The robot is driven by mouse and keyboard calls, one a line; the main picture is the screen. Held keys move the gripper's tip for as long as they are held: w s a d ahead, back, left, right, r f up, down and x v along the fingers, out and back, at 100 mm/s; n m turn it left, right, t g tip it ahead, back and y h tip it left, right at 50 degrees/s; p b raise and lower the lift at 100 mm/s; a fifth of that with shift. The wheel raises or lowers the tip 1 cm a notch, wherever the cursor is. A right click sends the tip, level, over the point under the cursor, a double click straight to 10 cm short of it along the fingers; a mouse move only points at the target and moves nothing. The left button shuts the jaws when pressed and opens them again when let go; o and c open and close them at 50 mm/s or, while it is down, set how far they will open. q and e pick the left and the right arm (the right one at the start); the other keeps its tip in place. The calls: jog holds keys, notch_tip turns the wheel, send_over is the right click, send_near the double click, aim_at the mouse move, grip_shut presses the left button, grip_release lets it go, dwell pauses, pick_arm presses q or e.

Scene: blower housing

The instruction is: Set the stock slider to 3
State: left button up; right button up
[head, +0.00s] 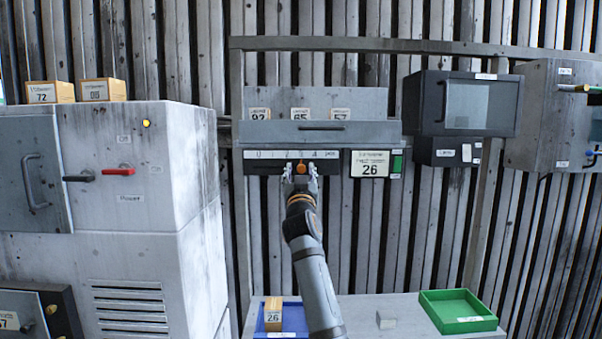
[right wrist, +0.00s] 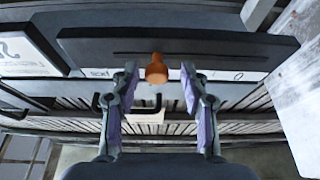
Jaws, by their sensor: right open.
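The orange slider knob (head: 301,168) sits near the middle of the strip and shows in the right wrist view (right wrist: 156,70). My right gripper (head: 300,177) is open in front of the panel. In the right wrist view its fingers (right wrist: 160,85) stand on either side of the knob with gaps. I cannot tell the depth exactly. My left gripper is out of view.
A sign reading 26 (head: 370,163) hangs right of the panel. Below, a table (head: 360,312) bears a blue tray (head: 289,326) with a box marked 26 (head: 273,314), a small grey block (head: 386,320) and a green tray (head: 457,311). A grey cabinet (head: 175,190) stands left.

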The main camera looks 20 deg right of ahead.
jog(key=shift+s+a, duration=0.1)
jog(key=shift+a, duration=0.05)
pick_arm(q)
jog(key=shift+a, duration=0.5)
pick_arm(e)
jog(key=v, duration=0.7)
jog(key=shift+s, duration=0.2)
jog(key=shift+f, duration=0.1)
